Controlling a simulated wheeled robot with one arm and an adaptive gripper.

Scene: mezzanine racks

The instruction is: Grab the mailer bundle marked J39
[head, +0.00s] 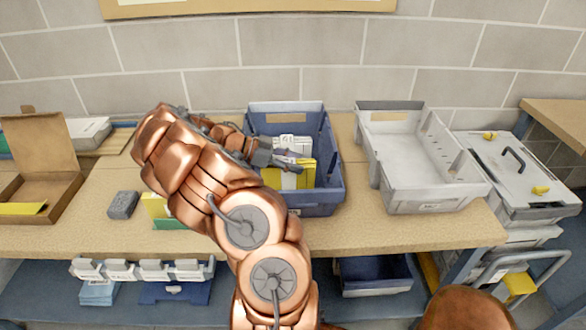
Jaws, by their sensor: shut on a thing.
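My gripper (292,163) reaches into the blue bin (330,198) on the bench. The dark fingers cover part of the bundle's top. White packs (293,143) stand just behind it in the same bin. I cannot read any J39 marking on the bundle from here. Whether the bundle touches the bin floor is hidden.
An empty light-grey bin (410,160) stands right of the blue bin. An open cardboard box (40,160) is at the left. A grey block (123,205) and a green-yellow item (156,210) lie on the wooden bench (400,235). A blue tray (375,275) sits below.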

